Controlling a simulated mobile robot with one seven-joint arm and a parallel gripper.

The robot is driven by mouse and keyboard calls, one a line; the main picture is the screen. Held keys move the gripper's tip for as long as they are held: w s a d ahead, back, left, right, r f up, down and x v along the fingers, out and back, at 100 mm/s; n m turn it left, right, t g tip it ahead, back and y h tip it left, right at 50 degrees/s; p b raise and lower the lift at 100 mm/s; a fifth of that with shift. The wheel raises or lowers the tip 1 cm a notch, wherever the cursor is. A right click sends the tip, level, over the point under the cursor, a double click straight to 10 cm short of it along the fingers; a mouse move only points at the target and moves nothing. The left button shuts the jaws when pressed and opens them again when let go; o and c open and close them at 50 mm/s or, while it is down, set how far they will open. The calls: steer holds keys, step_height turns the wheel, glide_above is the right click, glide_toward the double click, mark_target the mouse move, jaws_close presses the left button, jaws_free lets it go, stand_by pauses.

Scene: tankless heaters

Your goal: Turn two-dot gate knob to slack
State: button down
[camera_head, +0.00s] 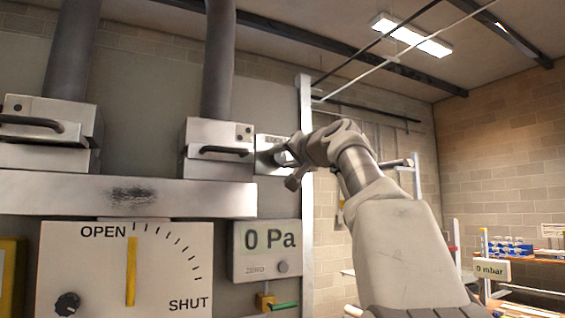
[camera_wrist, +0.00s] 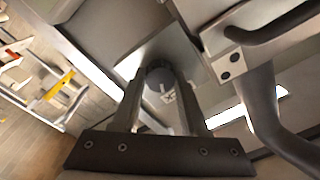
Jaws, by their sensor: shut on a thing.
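The two-dot gate (camera_head: 217,165) is a metal box with a dark handle and two dots at its upper right. Its dots and housing also show in the wrist view (camera_wrist: 232,66). On its right is a pale labelled plate (camera_head: 268,141), mostly behind my gripper; its lettering is not readable. The round grey knob (camera_wrist: 160,80) on that plate sits between my fingers. My gripper (camera_wrist: 163,92) is shut on the knob, with a finger on either side. In the head view my gripper (camera_head: 286,156) covers the knob. The knob's setting is not readable.
Another gate (camera_head: 45,155) stands at the left. A panel with an OPEN–SHUT scale (camera_head: 165,270) and a 0 Pa gauge (camera_head: 265,262) lie below. A pale upright post (camera_head: 306,215) stands close by my wrist. A bench (camera_head: 530,258) stands far right.

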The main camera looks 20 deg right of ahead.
steer(key=shift+n, duration=1.4)
steer(key=shift+c, duration=2.2)
jaws_free()
steer(key=shift+b, duration=0.3)
steer(key=s+f+b, duration=0.1)
steer(key=s+b, duration=0.4)
steer(key=s, duration=1.2)
steer(key=shift+s+d, duration=0.2)
steer(key=shift+d, duration=0.25)
steer(key=shift+w, duration=0.15)
